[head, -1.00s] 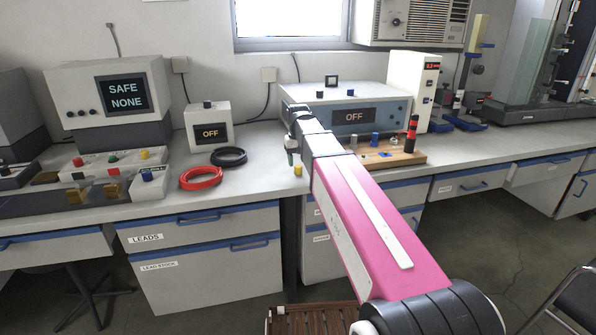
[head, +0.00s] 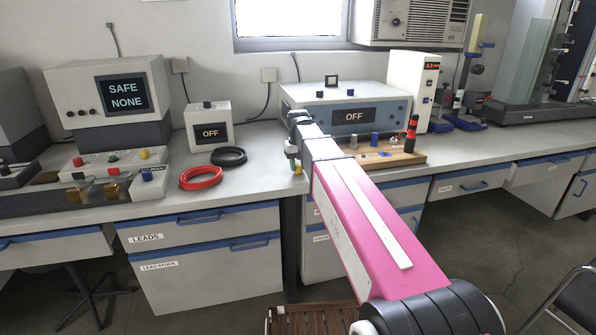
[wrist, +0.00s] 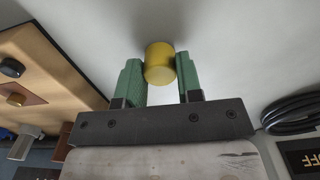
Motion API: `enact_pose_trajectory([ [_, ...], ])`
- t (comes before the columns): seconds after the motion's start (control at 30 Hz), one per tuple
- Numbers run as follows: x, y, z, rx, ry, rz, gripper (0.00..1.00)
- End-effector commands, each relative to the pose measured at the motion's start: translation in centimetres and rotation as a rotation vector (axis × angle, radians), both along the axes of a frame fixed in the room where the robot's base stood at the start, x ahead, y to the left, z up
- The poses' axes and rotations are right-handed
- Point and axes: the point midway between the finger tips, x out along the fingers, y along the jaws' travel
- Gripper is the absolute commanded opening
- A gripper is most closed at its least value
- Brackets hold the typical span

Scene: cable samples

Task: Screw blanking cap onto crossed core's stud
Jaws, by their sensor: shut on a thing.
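A yellow cap (wrist: 159,63) is held between the green fingers of my gripper (wrist: 160,82) in the wrist view. The bare bench top is behind it. In the head view the yellow cap (head: 298,168) shows small at the end of my arm, and my gripper (head: 292,157) is over the bench, left of the wooden board (head: 408,160). The board carries several small posts and a tall red and black piece (head: 411,133). I cannot tell which of these is the crossed core or its stud; the cap is apart from all of them.
A wide blue-grey unit (head: 372,110) reading OFF stands behind the board. A small white box (head: 209,126) reading OFF, a black cable coil (head: 229,157) and a red coil (head: 201,178) are left of my gripper. The board's edge (wrist: 75,75) shows at left in the wrist view.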

Motion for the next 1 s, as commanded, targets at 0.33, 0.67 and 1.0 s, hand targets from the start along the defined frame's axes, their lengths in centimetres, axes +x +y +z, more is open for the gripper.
enact_pose_trajectory([
  [0.33, 0.0, 0.0, 2.2, 0.000, -0.001, 0.000, 0.12],
  [0.67, 0.0, 0.0, 4.5, 0.000, -0.001, 0.000, 0.12],
  [1.0, 0.0, 0.0, 4.8, 0.000, 0.000, 0.000, 0.12],
])
